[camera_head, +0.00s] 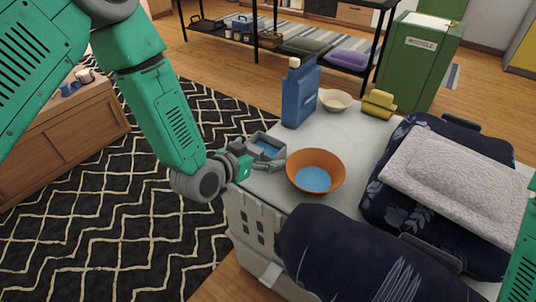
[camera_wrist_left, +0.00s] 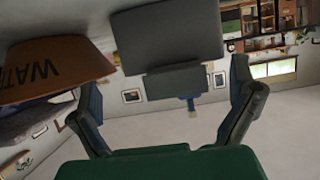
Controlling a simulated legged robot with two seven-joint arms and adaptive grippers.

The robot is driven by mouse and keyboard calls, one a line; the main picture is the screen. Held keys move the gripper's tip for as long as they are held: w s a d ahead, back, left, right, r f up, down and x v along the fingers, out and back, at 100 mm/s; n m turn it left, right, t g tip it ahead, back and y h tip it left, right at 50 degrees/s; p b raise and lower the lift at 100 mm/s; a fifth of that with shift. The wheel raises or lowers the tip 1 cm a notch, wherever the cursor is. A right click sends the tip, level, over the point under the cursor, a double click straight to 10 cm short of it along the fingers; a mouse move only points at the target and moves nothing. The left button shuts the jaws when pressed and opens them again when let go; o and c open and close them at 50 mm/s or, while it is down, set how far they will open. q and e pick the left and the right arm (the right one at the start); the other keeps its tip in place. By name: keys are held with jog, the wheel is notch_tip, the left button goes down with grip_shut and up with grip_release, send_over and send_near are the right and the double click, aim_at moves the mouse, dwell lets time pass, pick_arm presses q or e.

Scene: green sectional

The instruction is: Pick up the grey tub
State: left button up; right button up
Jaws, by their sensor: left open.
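The grey tub (camera_head: 265,138) stands at the left edge of the pale table top, with blue inside it. In the left wrist view the grey tub (camera_wrist_left: 168,45) shows as a grey block ahead of the fingers, towards the top of the picture. My left gripper (camera_head: 263,163) is at the tub's near side, beside the orange bowl. In the wrist view my left gripper (camera_wrist_left: 165,100) has its two fingers wide apart with nothing held between them. I cannot tell whether a finger touches the tub. My right gripper is out of view.
The orange bowl (camera_head: 315,171) with blue inside is close right of my gripper. A blue bottle (camera_head: 299,92) stands behind the tub.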

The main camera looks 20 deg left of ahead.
aim_at(274, 144)
pick_arm(q)
jog(key=w, duration=0.1)
jog(key=w+f, duration=0.1)
jog(key=w+b, duration=0.1)
jog(key=shift+w+a+f, duration=0.25)
jog(key=shift+f, duration=0.15)
jog(key=shift+w+a, duration=0.2)
jog(key=shift+d, duration=0.35)
jog(key=shift+c, duration=1.3)
jog(key=shift+d, duration=0.2)
jog(key=c, duration=0.6)
jog(key=shift+d+r, duration=0.1)
jog(key=shift+d, duration=0.1)
jog(key=shift+a, duration=0.3)
jog(key=shift+a+r, duration=0.2)
jog(key=shift+r, duration=0.05)
jog(key=shift+r+p, duration=1.4)
jog(key=shift+r, duration=3.25)
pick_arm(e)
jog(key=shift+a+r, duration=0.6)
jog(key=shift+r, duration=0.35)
